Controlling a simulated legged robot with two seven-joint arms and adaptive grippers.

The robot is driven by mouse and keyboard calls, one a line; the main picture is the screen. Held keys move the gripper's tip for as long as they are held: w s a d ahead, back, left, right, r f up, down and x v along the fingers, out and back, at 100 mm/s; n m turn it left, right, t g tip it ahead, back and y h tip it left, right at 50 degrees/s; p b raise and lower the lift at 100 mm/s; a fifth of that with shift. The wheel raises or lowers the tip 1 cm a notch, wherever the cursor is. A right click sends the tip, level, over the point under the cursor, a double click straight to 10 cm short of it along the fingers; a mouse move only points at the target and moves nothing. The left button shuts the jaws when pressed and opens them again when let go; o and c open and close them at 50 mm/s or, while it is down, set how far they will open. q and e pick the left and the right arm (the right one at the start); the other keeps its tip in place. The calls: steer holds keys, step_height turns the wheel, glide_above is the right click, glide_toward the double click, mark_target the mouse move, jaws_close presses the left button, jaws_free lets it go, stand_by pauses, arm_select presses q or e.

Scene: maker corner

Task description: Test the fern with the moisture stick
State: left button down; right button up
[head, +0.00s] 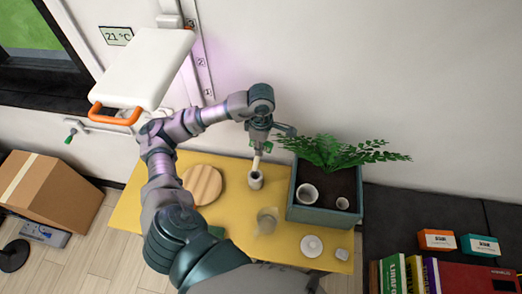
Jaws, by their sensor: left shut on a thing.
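The fern (335,150) has green fronds and grows at the back of a teal planter box (322,218) filled with dark soil. My left gripper (268,142) is left of the fern and is shut on the moisture stick (257,160), a thin pale stick. Green shows at the gripper's fingers. The stick points down at a small grey-white holder (256,183) with a dark opening on the yellow table. I cannot tell whether the stick's lower end is inside the holder or just above it. My right gripper is not in view.
The yellow table (160,213) also bears a round wooden board (202,185), a clear glass (267,221), a white dish (311,245) and a small white piece (342,254). A white pot (307,193) and a smaller one (342,203) sit in the planter, in front of the fern.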

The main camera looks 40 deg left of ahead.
arm_select(q)
steer(key=shift+a+r+p, duration=0.15)
steer(key=shift+r+p, duration=0.4)
steer(key=shift+r, duration=0.4)
steer(key=shift+r+p, duration=0.55)
steer(key=shift+r, duration=0.3)
steer(key=shift+r+p, duration=1.15)
steer(key=shift+r, duration=0.65)
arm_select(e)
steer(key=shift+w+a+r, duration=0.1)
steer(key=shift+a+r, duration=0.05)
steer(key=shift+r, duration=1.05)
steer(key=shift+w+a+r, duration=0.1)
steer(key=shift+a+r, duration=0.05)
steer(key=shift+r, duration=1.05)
